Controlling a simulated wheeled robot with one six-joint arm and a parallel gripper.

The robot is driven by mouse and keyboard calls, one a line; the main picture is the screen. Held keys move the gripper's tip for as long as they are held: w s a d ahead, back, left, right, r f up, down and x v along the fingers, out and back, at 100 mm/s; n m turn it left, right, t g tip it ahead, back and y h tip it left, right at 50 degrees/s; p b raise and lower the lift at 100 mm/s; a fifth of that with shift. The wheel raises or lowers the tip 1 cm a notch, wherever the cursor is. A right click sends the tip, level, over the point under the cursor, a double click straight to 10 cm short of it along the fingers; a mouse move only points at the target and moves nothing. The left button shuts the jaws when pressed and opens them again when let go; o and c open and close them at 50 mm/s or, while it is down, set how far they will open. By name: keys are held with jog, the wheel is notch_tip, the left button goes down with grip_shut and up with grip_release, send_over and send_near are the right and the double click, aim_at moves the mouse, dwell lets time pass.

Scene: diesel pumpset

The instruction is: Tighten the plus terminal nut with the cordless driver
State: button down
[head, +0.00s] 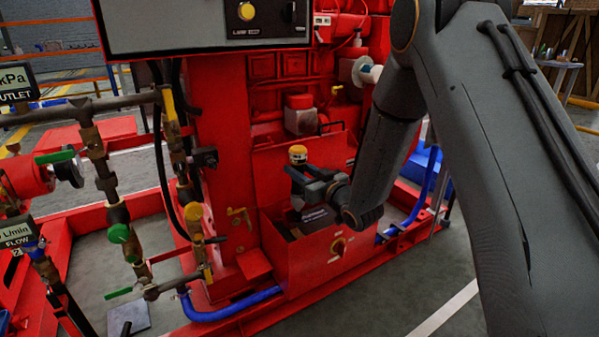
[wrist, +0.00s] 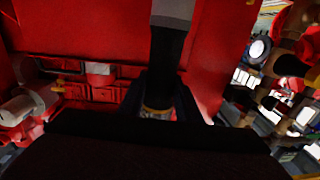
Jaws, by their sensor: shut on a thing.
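My gripper (head: 303,181) is over the open red battery box (head: 305,255) in the head view. It is shut on the cordless driver (head: 298,153), whose yellow top with a dark band stands upright above the fingers. In the wrist view the driver (wrist: 168,55) shows as a dark shaft with a grey end, and a yellowish band lies between my gripper's fingers (wrist: 160,108). A dark battery with a pale label (head: 314,214) shows partly inside the box. The plus terminal nut and the driver's tip are hidden, so I cannot tell whether they touch.
The box's raised red lid (head: 325,152) stands behind my gripper. The red engine rises behind. A blue hose (head: 235,308) runs along the frame. Open floor lies at front right.

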aim_at(298, 186)
jog(key=shift+s+r, duration=0.1)
jog(key=shift+r, duration=0.05)
jog(key=shift+f+b, duration=0.85)
jog(key=shift+f, duration=1.85)
dwell(0.3)
jog(key=shift+r+p, duration=0.15)
jog(key=shift+p, duration=0.25)
jog(key=shift+f, duration=0.5)
dwell(1.2)
jog(key=shift+r, duration=0.1)
